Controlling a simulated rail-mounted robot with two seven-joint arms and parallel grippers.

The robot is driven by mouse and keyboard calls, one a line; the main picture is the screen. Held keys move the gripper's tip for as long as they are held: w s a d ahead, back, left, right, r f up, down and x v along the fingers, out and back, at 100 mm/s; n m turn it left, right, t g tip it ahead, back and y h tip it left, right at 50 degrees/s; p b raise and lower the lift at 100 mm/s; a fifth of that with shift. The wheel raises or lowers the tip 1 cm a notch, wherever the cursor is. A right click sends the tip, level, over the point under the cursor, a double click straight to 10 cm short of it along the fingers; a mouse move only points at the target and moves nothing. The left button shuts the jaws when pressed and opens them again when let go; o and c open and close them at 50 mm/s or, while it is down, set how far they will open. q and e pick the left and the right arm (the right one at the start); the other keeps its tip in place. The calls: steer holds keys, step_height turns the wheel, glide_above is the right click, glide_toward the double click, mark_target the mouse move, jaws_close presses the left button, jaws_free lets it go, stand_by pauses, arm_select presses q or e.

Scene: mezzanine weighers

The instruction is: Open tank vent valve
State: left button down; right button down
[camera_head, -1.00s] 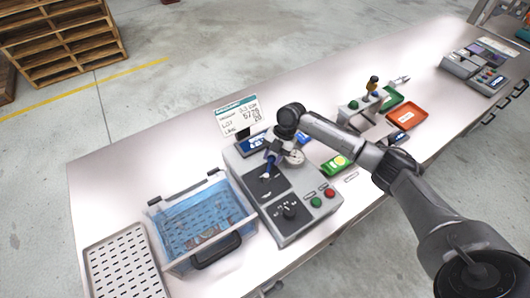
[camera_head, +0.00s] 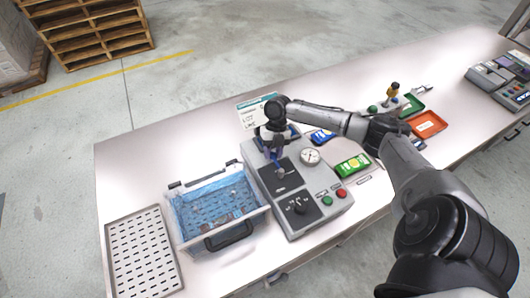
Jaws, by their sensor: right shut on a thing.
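A grey control unit (camera_head: 327,205) stands on the bench beside a blue-lined tank (camera_head: 214,206). Its top has dark panels, a round gauge (camera_head: 310,156), a black knob (camera_head: 299,206), and green and red buttons. My right gripper (camera_head: 278,163) points down over the upper dark panel. It is shut on a small blue lever-like part, probably the vent valve handle (camera_head: 279,172). The gripper and wrist hide much of the handle, so its exact angle is unclear. My left gripper is out of view.
A perforated tray (camera_head: 143,252) lies left of the tank. A label card (camera_head: 252,112) stands behind the unit. A green-yellow device (camera_head: 353,165), an orange tray (camera_head: 428,124) and grey instruments (camera_head: 502,82) lie to the right. The bench's back left is clear.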

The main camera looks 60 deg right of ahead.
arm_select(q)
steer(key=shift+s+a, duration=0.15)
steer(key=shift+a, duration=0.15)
arm_select(e)
steer(key=shift+w+a+n, duration=0.15)
steer(key=shift+a+n, duration=0.1)
steer(key=shift+n, duration=0.05)
steer(key=c, duration=0.8)
jaws_free()
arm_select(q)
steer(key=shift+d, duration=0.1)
arm_select(e)
steer(key=shift+r, duration=0.1)
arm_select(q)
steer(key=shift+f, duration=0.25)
arm_select(e)
steer(key=v, duration=1.3)
steer(key=shift+w+r, duration=0.15)
steer(key=shift+r, duration=0.15)
steer(key=shift+d, duration=0.1)
